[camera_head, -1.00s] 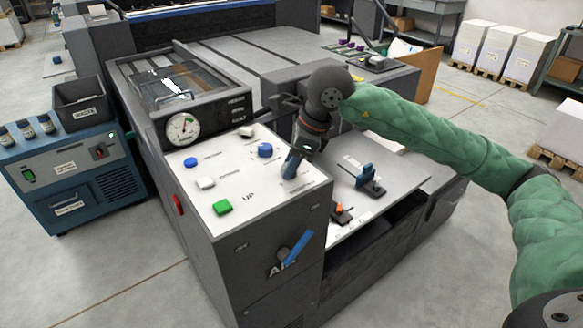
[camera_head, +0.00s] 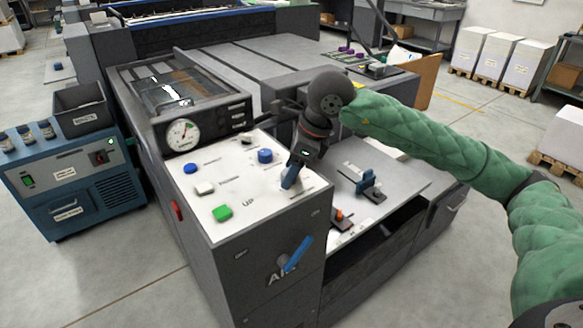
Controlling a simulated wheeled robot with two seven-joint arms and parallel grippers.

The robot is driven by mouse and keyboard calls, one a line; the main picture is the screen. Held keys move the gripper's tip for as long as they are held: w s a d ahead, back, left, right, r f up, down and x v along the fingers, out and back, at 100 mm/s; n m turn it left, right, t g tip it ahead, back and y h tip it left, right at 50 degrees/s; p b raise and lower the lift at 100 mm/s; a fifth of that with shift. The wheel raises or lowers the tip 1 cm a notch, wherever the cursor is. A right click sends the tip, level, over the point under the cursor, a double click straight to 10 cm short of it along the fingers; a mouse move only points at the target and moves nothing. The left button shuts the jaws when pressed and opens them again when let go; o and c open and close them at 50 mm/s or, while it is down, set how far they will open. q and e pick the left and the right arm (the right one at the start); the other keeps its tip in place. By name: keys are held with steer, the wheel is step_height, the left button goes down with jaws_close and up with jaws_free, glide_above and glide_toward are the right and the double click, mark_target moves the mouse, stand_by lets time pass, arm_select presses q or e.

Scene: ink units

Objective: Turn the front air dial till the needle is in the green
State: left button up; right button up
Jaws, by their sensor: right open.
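The round white gauge (camera_head: 182,134) faces me at the back left of the grey console; it has a thin needle and small coloured marks, but the needle's exact place is too small to read. A blue lever-like handle (camera_head: 298,254) sits tilted on the console's front face, beside letters that look like AIR. A round blue knob (camera_head: 265,156) stands on the white top panel (camera_head: 240,190). My right gripper (camera_head: 291,182) is open and points down over the panel's right part, right of the blue knob and above the handle. My left gripper is out of view.
The panel also bears a blue button (camera_head: 190,168), a white button (camera_head: 204,188) and a green button (camera_head: 222,212). A lower grey shelf (camera_head: 395,183) with a blue clamp (camera_head: 366,180) lies to the right. A blue machine (camera_head: 75,185) stands at the left.

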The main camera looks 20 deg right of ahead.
steer(key=v, duration=0.7)
steer(key=shift+r, duration=0.35)
steer(key=shift+s+d, duration=0.1)
stand_by(3.4)
